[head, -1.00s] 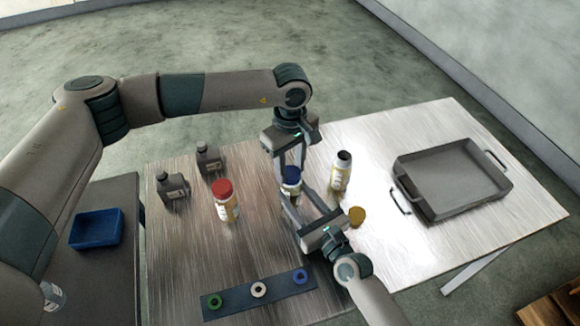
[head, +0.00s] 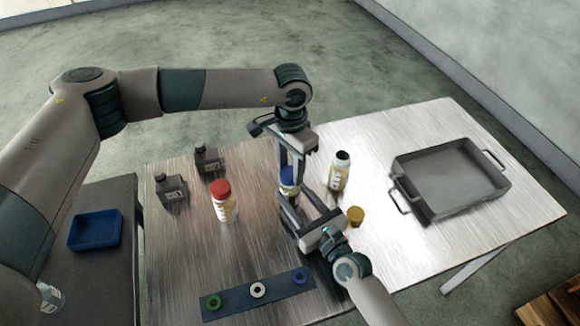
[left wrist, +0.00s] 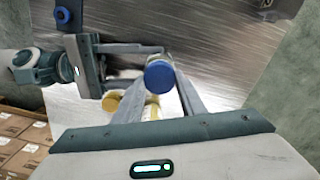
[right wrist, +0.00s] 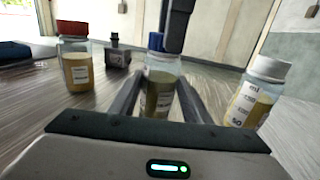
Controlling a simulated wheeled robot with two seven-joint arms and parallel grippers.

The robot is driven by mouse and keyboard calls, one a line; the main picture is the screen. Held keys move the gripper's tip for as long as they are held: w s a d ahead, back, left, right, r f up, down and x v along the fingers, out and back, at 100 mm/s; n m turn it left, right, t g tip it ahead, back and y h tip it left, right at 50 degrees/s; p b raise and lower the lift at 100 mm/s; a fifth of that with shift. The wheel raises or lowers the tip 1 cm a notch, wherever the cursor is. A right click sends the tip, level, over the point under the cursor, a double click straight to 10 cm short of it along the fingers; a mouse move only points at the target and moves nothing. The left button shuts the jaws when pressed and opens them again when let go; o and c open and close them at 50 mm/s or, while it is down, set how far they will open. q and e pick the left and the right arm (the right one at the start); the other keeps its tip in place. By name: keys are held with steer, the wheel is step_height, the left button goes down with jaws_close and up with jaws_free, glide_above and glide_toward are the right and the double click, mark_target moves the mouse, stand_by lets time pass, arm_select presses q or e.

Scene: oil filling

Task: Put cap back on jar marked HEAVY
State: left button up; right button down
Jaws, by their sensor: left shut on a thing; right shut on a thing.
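A jar (right wrist: 160,90) with dark yellow contents stands between my two grippers, and a blue cap (left wrist: 160,75) sits at its top. My left gripper (head: 290,168) comes down from above and is shut on the blue cap. My right gripper (head: 302,207) reaches in low from the front right and is shut on the jar's body. The jar looks upright. No HEAVY mark is readable. Whether the cap is fully seated cannot be told.
A red-capped jar (head: 223,200) stands left, with two dark bottles (head: 172,190) behind. A grey tray (head: 440,180) lies right. A strip with coloured rings (head: 235,298) lies in front.

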arm_select(q)
steer(key=shift+m, duration=0.3)
steer(key=o, duration=1.1)
steer(key=shift+r, duration=0.1)
step_height(320, 180, up, 12)
steer(key=shift+f, duration=0.1)
arm_select(e)
steer(key=c, duration=0.9)
jaws_free()
steer(key=shift+s, duration=0.1)
